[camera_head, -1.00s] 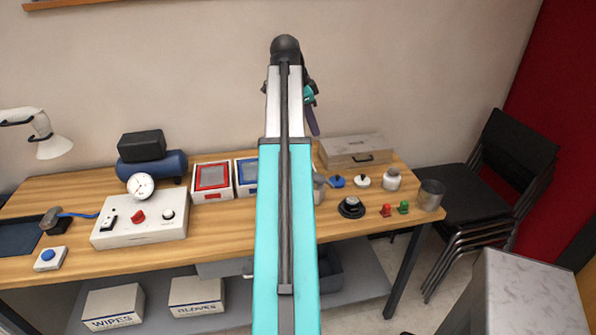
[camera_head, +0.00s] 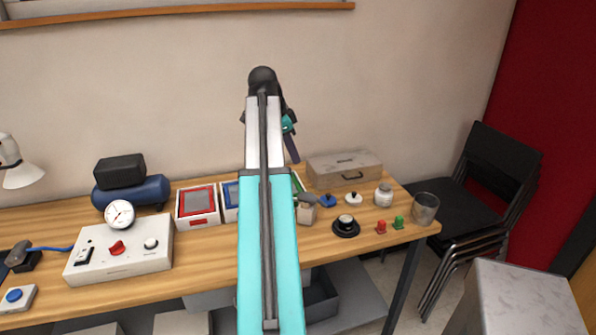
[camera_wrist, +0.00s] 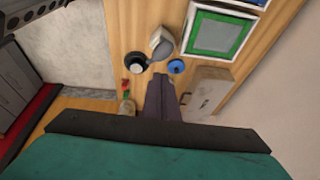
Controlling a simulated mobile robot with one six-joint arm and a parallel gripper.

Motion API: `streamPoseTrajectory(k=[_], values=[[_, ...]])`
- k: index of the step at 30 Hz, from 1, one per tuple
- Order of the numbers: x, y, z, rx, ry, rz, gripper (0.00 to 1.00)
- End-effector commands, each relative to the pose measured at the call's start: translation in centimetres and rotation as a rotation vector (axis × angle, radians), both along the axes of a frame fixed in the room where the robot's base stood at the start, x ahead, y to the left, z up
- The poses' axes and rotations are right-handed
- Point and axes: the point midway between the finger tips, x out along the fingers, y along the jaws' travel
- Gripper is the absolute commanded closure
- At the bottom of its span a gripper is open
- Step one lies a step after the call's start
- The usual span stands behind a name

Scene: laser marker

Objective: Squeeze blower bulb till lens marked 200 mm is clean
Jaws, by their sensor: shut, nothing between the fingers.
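A grey rounded piece, perhaps the blower bulb (camera_head: 305,197), rests at a cream block (camera_head: 306,214) just right of my arm. It also shows in the wrist view (camera_wrist: 164,48). A black ring with a pale top (camera_head: 346,229), a blue disc piece (camera_head: 328,201) and a white disc piece (camera_head: 353,199) sit to its right. I can read no 200 mm mark, so I cannot tell which lens carries it or whether it is clean. My gripper (camera_wrist: 161,82) is shut and empty, above the table with its fingers pointing down; the dark fingers show in the head view (camera_head: 292,150).
A wooden box (camera_head: 345,171) stands at the back. A white jar (camera_head: 383,195), red and green pieces (camera_head: 381,227) and a glass cup (camera_head: 425,208) are at the right end. A gauge panel (camera_head: 118,256) and framed trays (camera_head: 198,204) stand left.

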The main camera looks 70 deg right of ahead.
Motion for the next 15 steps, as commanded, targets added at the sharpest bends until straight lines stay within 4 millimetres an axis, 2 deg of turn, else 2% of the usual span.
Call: streamPoseTrajectory(k=[5,15], values=[[-0.2,-0.1,-1.0,0.001,0.000,0.002,1.00],[-1.0,-0.9,-4.3,0.001,0.000,0.003,1.00]])
